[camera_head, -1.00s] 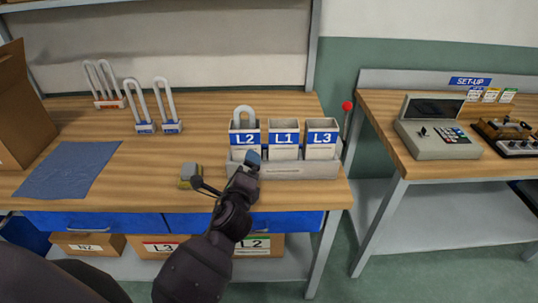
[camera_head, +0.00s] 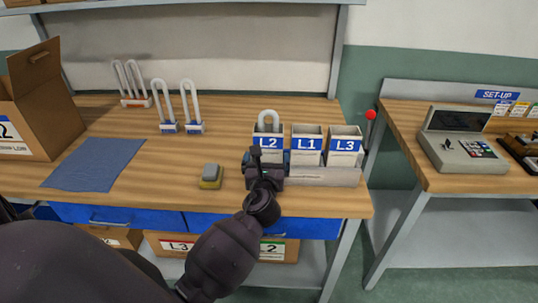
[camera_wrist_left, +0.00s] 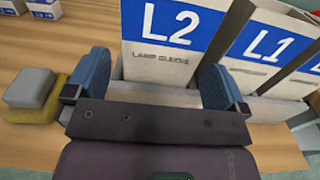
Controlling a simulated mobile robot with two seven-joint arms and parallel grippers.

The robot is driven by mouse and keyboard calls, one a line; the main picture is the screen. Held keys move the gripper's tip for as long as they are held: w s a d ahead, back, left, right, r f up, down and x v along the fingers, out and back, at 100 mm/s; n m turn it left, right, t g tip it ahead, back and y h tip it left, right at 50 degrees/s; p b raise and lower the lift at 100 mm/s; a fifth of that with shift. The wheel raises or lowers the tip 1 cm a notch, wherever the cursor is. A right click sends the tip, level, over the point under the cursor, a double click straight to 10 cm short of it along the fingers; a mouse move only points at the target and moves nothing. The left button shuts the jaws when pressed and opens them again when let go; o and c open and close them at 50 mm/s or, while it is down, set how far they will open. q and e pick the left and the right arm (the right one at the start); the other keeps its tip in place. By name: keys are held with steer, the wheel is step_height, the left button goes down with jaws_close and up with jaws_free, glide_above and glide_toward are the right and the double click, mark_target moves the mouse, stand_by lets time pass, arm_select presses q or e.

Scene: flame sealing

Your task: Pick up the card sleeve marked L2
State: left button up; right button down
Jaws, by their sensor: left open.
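The card sleeve marked L2 (camera_head: 267,143) stands upright at the left end of a grey rack, with a white U-shaped tube (camera_head: 269,119) showing above its top. It also shows in the left wrist view (camera_wrist_left: 170,50), with its blue L2 label facing me. My left gripper (camera_wrist_left: 154,85) is open, with one blue finger pad near each side of the L2 sleeve's lower part. I cannot tell whether the pads touch it. In the head view the left gripper (camera_head: 265,168) covers the sleeve's lower part. My right gripper is not in view.
Sleeves L1 (camera_head: 306,143) and L3 (camera_head: 344,147) stand close to the right in the same rack (camera_head: 325,177). A grey block on a yellow base (camera_head: 210,177) lies to the left. A blue cloth (camera_head: 93,165) and tube stands (camera_head: 181,126) are farther left.

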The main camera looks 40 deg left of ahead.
mark_target(268, 153)
arm_select(q)
steer(key=shift+b+x, duration=0.35)
steer(key=shift+x, duration=2.65)
steer(key=shift+d+f, duration=0.1)
steer(key=shift+f, duration=0.05)
steer(key=c, duration=0.6)
steer(key=shift+c, duration=0.2)
